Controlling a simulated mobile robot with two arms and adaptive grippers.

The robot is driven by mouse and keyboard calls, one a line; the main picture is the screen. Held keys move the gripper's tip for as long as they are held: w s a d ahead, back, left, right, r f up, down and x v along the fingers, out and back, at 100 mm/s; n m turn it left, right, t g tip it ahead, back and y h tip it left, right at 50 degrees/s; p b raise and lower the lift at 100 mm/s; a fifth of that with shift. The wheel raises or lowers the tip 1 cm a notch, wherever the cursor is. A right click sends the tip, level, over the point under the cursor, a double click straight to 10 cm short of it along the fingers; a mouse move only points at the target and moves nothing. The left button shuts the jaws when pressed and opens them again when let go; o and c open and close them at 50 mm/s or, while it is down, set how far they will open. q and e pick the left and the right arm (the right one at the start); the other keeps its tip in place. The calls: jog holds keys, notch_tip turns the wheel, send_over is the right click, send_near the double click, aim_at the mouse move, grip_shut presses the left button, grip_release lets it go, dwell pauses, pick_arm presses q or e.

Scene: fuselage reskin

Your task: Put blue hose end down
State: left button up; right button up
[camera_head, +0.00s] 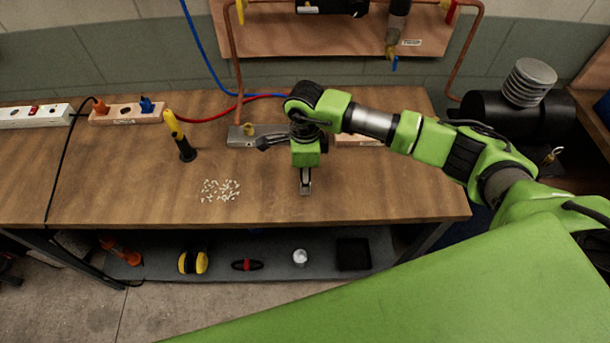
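The blue hose (207,52) comes down from the top edge, bends at the back of the bench and runs right to my arm's wrist. Its end is hidden behind the wrist, so I cannot tell whether it is held. My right gripper (304,182) is low over the wooden bench (390,195), right of the middle. It is seen from above and partly covered by my wrist, and its finger opening is unclear. My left gripper is not in view.
A red hose (205,118) runs along the back. A metal block (240,135), a yellow-and-black tool (179,135), small white pieces (220,190) and power strips (126,113) are on the bench. The front right bench top is clear. A shelf (220,265) lies below.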

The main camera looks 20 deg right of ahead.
jog(key=shift+r, duration=0.1)
jog(key=shift+r+p, duration=0.25)
jog(key=shift+p, duration=0.05)
notch_tip(320, 180, up, 10)
jog(key=b, duration=0.3)
jog(key=shift+r, duration=0.25)
jog(key=shift+r+b, duration=0.3)
jog(key=shift+r, duration=0.3)
